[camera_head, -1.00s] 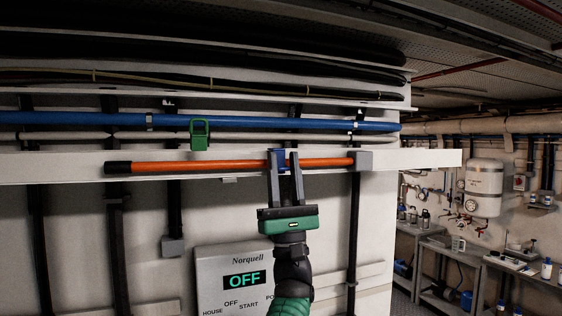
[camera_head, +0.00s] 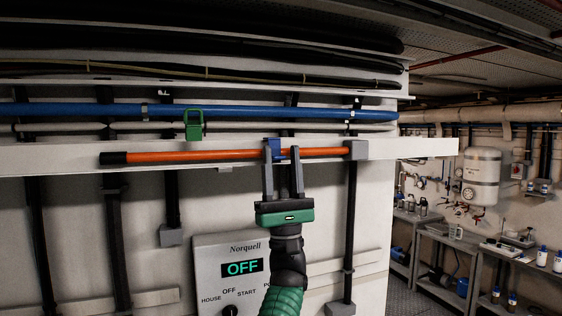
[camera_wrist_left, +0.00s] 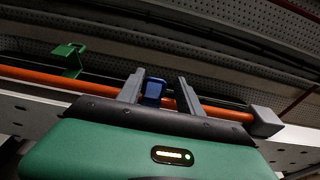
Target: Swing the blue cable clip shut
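The blue cable clip (camera_head: 275,146) sits on the orange cable (camera_head: 200,156), right of its middle. My left gripper (camera_head: 282,147) reaches up from below, its two grey fingers apart with the clip between them, nearer the left finger. The left wrist view shows the clip (camera_wrist_left: 153,90) standing up between the spread fingers (camera_wrist_left: 160,84), with the orange cable (camera_wrist_left: 225,113) running behind them. I cannot tell whether the fingers touch the clip, or how far its moving part stands open. My right gripper is not in view.
A grey block (camera_head: 356,150) holds the cable's right end against the white rail (camera_head: 420,148). A Norquell control panel (camera_head: 230,255) reading OFF is below left of my gripper.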

